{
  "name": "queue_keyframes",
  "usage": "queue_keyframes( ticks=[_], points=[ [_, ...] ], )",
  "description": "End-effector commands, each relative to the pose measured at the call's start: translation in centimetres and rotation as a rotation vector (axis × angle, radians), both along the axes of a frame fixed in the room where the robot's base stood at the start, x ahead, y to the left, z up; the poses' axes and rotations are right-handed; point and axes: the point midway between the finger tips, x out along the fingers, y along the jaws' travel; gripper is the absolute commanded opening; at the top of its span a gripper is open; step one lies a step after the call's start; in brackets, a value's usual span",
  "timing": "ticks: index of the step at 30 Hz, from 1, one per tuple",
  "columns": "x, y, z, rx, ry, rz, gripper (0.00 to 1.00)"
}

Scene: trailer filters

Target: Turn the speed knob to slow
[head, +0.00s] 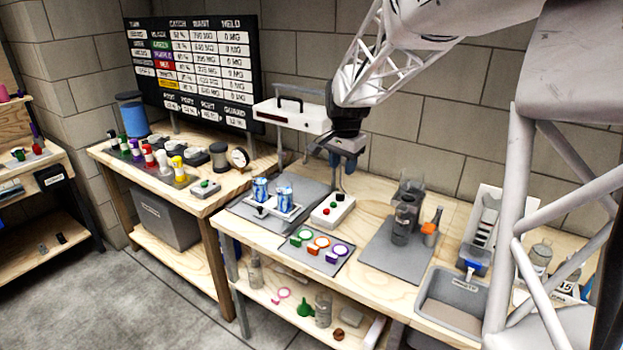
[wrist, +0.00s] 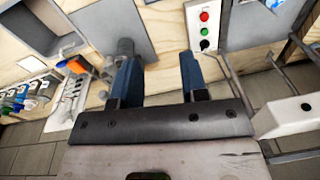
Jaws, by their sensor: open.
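A white control box (head: 322,217) stands on the middle bench, with a red button, a green button and a small black knob (head: 340,196) at its back end. In the wrist view the box (wrist: 214,17) is near the top, and the black knob (wrist: 204,44) is at its near end, beyond the right fingertip. No knob marking or speed label is readable. My gripper (head: 341,166) is above and behind the box, and its blue fingers (wrist: 160,62) are apart with nothing between them. It appears clear of the knob.
Blue-and-white cans (head: 260,190) stand in a rack left of the box. Round coloured rings (head: 320,243) lie in front, and clear containers (head: 402,222) stand right. A white handled unit (head: 292,116) is behind left. Another button box (head: 204,189) is on the left bench.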

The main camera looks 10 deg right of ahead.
Motion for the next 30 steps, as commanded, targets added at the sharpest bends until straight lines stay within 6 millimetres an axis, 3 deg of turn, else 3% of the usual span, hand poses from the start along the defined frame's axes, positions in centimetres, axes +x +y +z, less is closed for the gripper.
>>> queue_keyframes(
  ticks=[17, 30],
  points=[
    [12.8, -3.4, -7.4, 0.026, 0.044, -0.288, 0.40],
    [21.2, -6.3, -15.0, 0.037, 0.076, -0.506, 0.40]
  ],
)
